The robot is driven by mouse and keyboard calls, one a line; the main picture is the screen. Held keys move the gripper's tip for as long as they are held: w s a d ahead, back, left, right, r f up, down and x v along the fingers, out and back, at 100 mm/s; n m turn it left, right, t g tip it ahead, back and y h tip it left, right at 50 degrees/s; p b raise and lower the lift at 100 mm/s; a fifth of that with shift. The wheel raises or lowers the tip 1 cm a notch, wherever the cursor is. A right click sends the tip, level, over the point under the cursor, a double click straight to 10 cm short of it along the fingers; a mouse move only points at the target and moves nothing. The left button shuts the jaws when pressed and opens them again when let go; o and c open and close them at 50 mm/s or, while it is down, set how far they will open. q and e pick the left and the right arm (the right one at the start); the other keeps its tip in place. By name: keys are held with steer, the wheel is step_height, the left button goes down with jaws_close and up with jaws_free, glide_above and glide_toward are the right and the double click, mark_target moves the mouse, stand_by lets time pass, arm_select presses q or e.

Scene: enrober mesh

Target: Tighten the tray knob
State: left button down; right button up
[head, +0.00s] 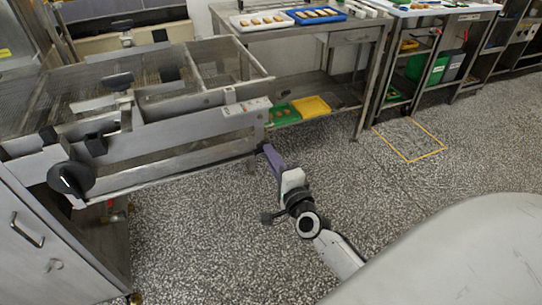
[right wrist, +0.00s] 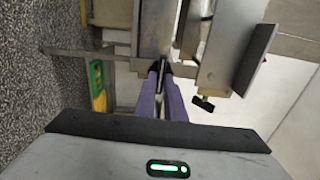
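The enrober's metal frame (head: 190,100) with its mesh fills the left of the head view. Several black knobs show on it: a large round one (head: 72,178) at the front left corner, a smaller one (head: 96,145) on the side, and a flat one (head: 118,82) on top. I cannot tell which is the tray knob. My right gripper (head: 266,151) is just off the frame's right end, apart from these knobs. In the right wrist view its purple fingers (right wrist: 161,68) are together, with nothing clear between them. A small black knob (right wrist: 204,103) shows to their right. My left gripper is out of view.
A steel table (head: 300,35) behind carries a white tray (head: 260,30) and a blue tray (head: 316,21) of pieces. Green (head: 283,116) and yellow (head: 311,107) trays lie on its lower shelf. A cabinet (head: 50,245) stands front left. The speckled floor is clear around my right arm.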

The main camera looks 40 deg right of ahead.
steer(key=o, duration=0.4)
steer(key=shift+s, duration=0.1)
steer(key=v, duration=1)
steer(key=shift+s, duration=0.1)
steer(key=s+a+f+n+g+y, duration=0.25)
steer(key=a+f+n+y, duration=0.2)
steer(key=a+n, duration=0.25)
steer(key=s+a+f+n+g+y, duration=0.25)
steer(key=s+a+f+n, duration=0.2)
steer(key=a+n, duration=0.25)
steer(key=s+a+f+n+g, duration=0.1)
steer(key=s+f+n, duration=0.1)
steer(key=n, duration=0.1)
steer(key=s+a+f+n+g, duration=0.1)
steer(key=s+f+n, duration=0.2)
steer(key=s+a+f+n+g, duration=0.1)
steer(key=s+f+n, duration=0.1)
steer(key=s+n, duration=0.1)
steer(key=shift+a+f+g, duration=0.2)
steer(key=shift+f+g, duration=0.1)
steer(key=shift+f, duration=0.05)
